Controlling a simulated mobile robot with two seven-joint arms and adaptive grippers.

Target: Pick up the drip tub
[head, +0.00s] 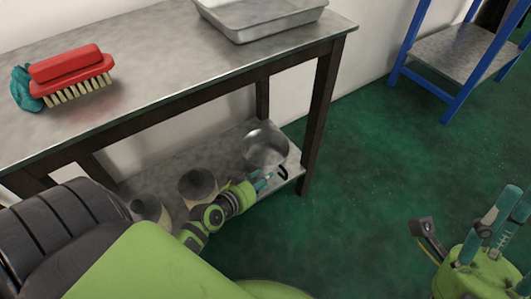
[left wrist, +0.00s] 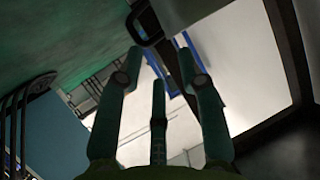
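A round, shiny metal vessel (head: 265,148), which looks like the drip tub, sits on the bench's lower shelf near its right end. A dark loop like a handle (head: 283,172) shows beside its lower right; a dark loop also shows at the top of the left wrist view (left wrist: 145,22). My left gripper (head: 263,181) is just in front of the vessel, close to the loop. Its fingers are spread with nothing between them in the left wrist view (left wrist: 158,75). Whether a fingertip touches the loop I cannot tell. My right gripper (head: 465,225) is open and empty at the lower right.
The metal bench (head: 180,62) overhangs the lower shelf (head: 160,175), and its dark leg (head: 319,110) stands right of the vessel. Two grey conical objects (head: 198,185) stand left of it. A red brush (head: 70,75) and a tray (head: 262,18) are on top. Green floor (head: 370,170) is clear.

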